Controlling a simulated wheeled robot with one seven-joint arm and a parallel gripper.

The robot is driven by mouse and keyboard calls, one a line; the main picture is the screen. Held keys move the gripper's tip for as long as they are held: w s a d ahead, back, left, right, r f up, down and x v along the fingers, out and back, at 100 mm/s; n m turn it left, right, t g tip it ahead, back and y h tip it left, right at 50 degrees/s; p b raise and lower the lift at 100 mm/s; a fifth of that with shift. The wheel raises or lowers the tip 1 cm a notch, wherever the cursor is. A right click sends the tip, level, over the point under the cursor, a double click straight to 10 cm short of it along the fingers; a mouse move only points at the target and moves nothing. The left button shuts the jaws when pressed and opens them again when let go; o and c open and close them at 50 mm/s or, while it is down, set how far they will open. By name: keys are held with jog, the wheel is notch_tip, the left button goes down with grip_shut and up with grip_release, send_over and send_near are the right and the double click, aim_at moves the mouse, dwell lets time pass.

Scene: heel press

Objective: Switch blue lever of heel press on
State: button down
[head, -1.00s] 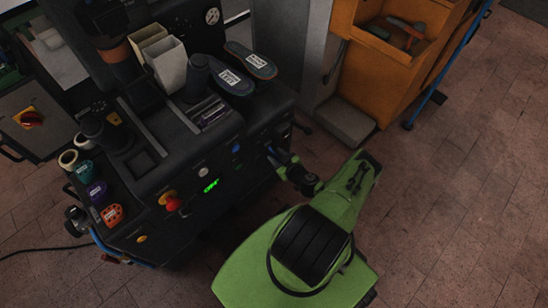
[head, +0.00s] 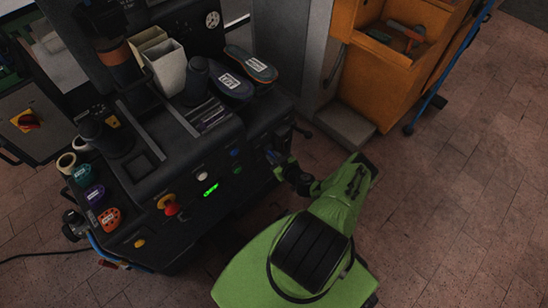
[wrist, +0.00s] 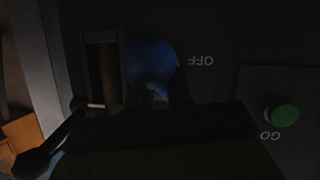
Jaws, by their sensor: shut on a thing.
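The heel press (head: 150,190) is the black machine at the left of the head view. Its blue lever (wrist: 150,62) shows in the wrist view as a dark blue rounded knob beside an upside-down OFF label. A vertical slot lies just left of the knob. My gripper (head: 274,156) is at the right end of the press front in the head view. It is shut on the blue lever; dark finger shapes lie around the knob in the wrist view. The lever's shaft is hidden, and the dim picture leaves its exact position unclear.
A green GO button (wrist: 284,115) is right of the lever in the wrist view. A red emergency knob (head: 171,209) sits on the press front. Shoes (head: 250,65) rest on top. An orange cabinet (head: 375,75) stands behind; the tiled floor at right is clear.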

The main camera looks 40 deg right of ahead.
jog(key=shift+r+p, duration=0.15)
jog(key=shift+p, duration=0.15)
jog(key=g+p, duration=0.1)
jog(key=p, duration=0.1)
jog(key=r+g+p, duration=0.1)
jog(key=p, duration=0.1)
jog(key=shift+s+r, duration=0.15)
jog(key=shift+r, duration=0.1)
jog(key=g+p, duration=0.1)
jog(key=r+g+p, duration=0.1)
jog(key=p, duration=0.1)
jog(key=shift+n+g, duration=0.4)
jog(key=shift+r+g, duration=0.4)
jog(key=shift+g, duration=0.8)
jog(key=shift+r+g+b, duration=0.2)
jog(key=shift+r+g, duration=0.05)
jog(key=shift+g, duration=0.55)
jog(key=shift+r+g+b, duration=0.15)
jog(key=shift+r+g, duration=0.1)
jog(key=shift+g, duration=0.55)
